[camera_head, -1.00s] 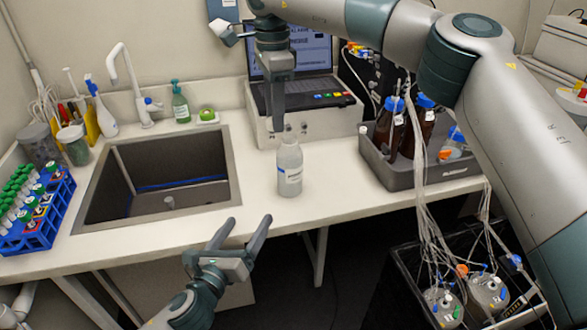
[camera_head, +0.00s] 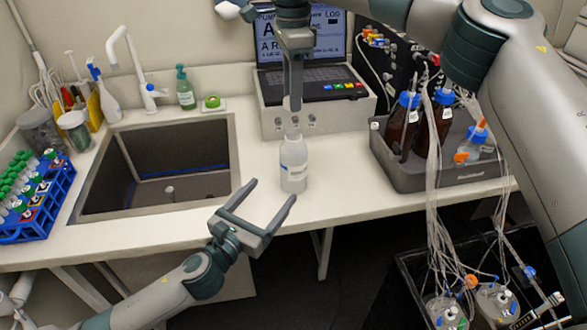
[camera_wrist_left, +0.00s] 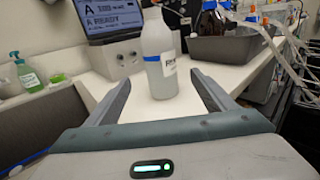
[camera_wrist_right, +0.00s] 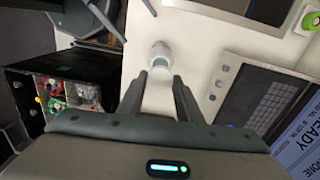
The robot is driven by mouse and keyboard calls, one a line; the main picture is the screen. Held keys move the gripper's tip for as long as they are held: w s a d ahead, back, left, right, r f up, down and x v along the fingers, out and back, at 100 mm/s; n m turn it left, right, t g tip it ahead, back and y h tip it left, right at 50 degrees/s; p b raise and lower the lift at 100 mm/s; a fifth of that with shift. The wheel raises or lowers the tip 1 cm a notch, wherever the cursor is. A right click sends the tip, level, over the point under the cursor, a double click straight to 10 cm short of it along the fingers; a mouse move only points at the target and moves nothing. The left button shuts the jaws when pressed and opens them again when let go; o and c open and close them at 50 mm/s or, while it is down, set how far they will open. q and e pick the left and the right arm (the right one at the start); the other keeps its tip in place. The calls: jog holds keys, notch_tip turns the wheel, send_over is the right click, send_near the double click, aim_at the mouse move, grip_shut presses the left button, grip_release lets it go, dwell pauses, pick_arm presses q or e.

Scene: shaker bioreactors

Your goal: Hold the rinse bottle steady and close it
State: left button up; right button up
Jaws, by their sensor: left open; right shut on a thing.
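The rinse bottle (camera_head: 293,168), white with a blue band and a printed label, stands upright on the bench right of the sink. It also shows in the left wrist view (camera_wrist_left: 159,65), straight ahead between the fingers and beyond their tips. My left gripper (camera_head: 275,196) is open and empty, in front of the bottle and not touching it. My right gripper (camera_head: 296,105) points down above the bottle, with a small gap to its neck. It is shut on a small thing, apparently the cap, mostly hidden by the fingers. The bottle's mouth is hard to make out.
The sink (camera_head: 228,165) lies left of the bottle. A grey tray (camera_head: 400,176) with brown bottles stands to the right, with tubes hanging off the bench. A laptop on a pale instrument (camera_head: 272,122) stands close behind. A blue tube rack (camera_head: 50,215) is far left.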

pick_arm(q)
jog(key=shift+w+d, duration=0.35)
jog(key=shift+w, duration=0.25)
pick_arm(e)
jog(key=shift+w+d+f, duration=0.15)
pick_arm(q)
jog(key=x, duration=1)
jog(key=shift+w+d+f, duration=0.1)
jog(key=shift+w+d, duration=0.1)
jog(key=shift+w, duration=0.15)
jog(key=shift+c, duration=0.3)
jog(key=c, duration=1.5)
jog(key=shift+c, duration=0.3)
pick_arm(e)
send_over(293, 131)
jog(key=shift+f, duration=2.4)
